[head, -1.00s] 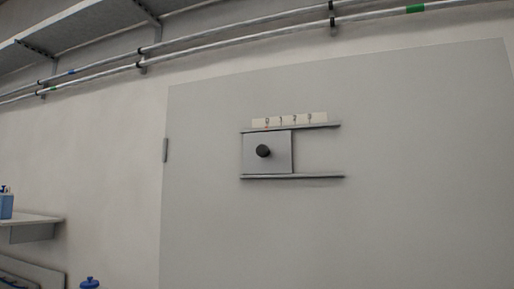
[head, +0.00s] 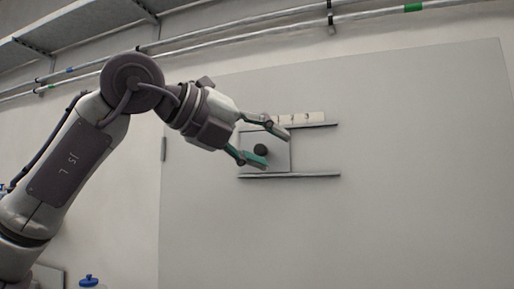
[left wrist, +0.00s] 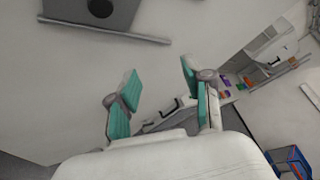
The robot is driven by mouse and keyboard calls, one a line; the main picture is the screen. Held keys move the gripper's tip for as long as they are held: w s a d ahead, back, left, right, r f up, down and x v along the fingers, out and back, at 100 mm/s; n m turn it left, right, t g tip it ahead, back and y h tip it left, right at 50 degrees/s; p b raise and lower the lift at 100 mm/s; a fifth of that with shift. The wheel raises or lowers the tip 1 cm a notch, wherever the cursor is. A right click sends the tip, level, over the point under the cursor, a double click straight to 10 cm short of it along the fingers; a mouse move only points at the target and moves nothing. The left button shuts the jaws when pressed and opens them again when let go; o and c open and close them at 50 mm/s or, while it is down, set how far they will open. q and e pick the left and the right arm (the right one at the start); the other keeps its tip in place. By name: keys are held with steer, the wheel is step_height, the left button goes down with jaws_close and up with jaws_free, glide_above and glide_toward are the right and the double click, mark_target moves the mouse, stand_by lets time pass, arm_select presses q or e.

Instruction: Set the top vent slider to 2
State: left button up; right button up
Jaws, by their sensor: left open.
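The vent slider is a grey square plate (head: 279,161) with a round black knob (head: 260,150). It sits at the left end between two horizontal rails, the lower one (head: 300,175) fully in view. Above it is a pale number strip (head: 311,118), its left part hidden by my gripper. My left gripper (head: 270,147) is open and empty, its teal fingertips in front of the slider and around the knob in the head view. In the left wrist view the plate and knob (left wrist: 101,7) are at the top edge, beyond the open fingers (left wrist: 160,88). My right gripper is not in view.
The slider is on a large flat grey panel (head: 410,180) with free surface to the right and below. Pipes (head: 240,45) run along the wall above. A blue-capped bottle (head: 88,281) shows at the lower left. A blue crate (left wrist: 289,162) shows in the left wrist view.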

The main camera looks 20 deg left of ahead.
mark_target(259, 149)
arm_select(q)
steer(key=s+a+r+n+t+y, duration=0.2)
steer(key=s+a+r+n+y, duration=0.25)
steer(key=a, duration=0.35)
steer(key=shift+m+h, duration=0.25)
steer(key=shift+m, duration=0.3)
steer(key=p+x, duration=0.1)
steer(key=x, duration=0.3)
steer(key=p+x, duration=0.2)
steer(key=x, duration=0.3)
steer(key=p+x, duration=0.2)
steer(key=x, duration=0.2)
steer(key=shift+w+r, duration=0.35)
steer(key=shift+w, duration=0.1)
steer(key=shift+w+d+f, duration=0.1)
steer(key=shift+w+f, duration=0.1)
steer(key=shift+w, duration=0.1)
steer(key=shift+c, duration=0.3)
jaws_close()
